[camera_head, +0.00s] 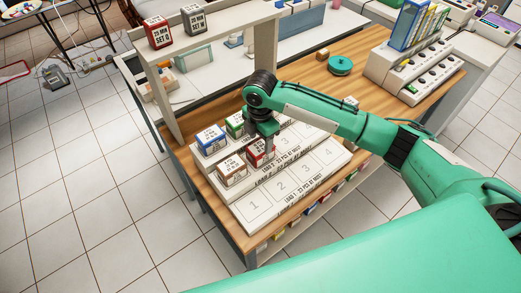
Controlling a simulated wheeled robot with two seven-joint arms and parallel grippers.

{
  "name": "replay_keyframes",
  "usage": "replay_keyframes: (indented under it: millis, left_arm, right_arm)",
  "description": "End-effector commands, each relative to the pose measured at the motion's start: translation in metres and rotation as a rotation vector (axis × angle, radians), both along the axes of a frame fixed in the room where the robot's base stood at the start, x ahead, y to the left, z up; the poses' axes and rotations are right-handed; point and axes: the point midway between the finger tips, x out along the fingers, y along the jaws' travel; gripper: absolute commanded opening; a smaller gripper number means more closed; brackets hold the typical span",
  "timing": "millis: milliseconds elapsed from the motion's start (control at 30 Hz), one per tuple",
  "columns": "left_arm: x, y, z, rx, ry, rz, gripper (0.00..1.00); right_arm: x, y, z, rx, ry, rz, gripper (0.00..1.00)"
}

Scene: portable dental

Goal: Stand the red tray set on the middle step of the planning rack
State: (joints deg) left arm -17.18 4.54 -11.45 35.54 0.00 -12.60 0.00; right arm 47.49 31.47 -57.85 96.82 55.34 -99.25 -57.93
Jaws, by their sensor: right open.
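The red tray set (258,155) is a small red box with a white label. It stands upright on what appears to be the middle step of the white stepped planning rack (318,183), just right of an orange-brown box (232,171). My right gripper (267,143) points down at the red box, its jaws open. The fingers overlap the box's right side and hide part of it; I cannot tell whether they touch it. My left gripper is not in view.
A blue box (211,140) and a green box (235,125) stand on the step behind. Red (158,32) and grey (193,18) timer boxes sit on the raised shelf. The rack's numbered front step is empty. A teal round object (340,66) lies on the wooden table.

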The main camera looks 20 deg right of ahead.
Motion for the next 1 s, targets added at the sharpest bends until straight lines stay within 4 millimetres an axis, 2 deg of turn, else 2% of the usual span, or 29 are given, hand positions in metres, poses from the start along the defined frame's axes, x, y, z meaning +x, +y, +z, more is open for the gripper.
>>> replay_keyframes:
  millis: [200,400,1000]
  left_arm:
    - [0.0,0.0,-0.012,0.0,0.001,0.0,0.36]
    - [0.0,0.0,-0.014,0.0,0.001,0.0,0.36]
    - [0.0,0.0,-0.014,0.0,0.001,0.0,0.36]
  right_arm:
    - [0.001,0.0,0.04,0.0,-0.003,0.0,0.58]
    - [0.0,0.0,0.057,-0.001,0.001,-0.001,0.58]
    - [-0.002,0.002,0.056,0.005,0.001,-0.005,0.58]
